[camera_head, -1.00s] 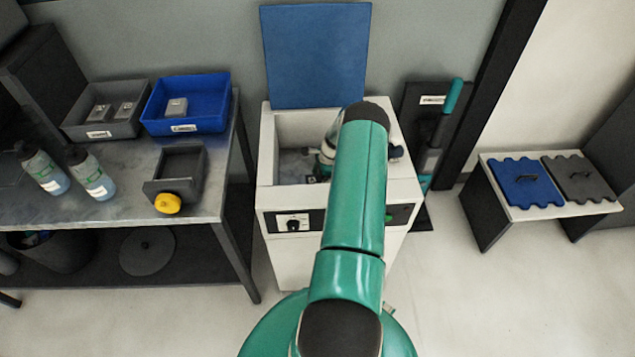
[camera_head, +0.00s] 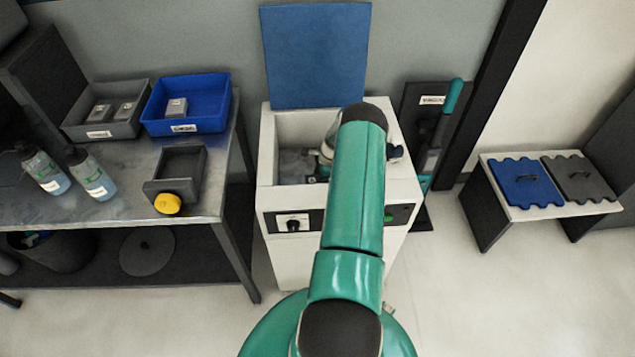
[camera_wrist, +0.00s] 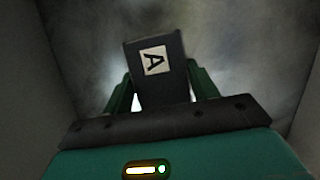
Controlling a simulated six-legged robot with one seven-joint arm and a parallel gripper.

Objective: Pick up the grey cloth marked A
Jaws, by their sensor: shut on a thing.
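The grey cloth marked A (camera_wrist: 157,75) is a dark grey block-like piece with a white label bearing a black A. In the wrist view it sits between the two green fingers of my gripper (camera_wrist: 158,88), which is shut on it. Pale walls stand on both sides and a mottled grey surface lies beyond. In the head view my arm reaches into the open white bin (camera_head: 270,160), whose blue lid (camera_head: 316,55) stands up at the back. My arm hides the gripper's fingers and the cloth there.
A low bench (camera_head: 520,213) stands at the right. Clear floor lies in front of it.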

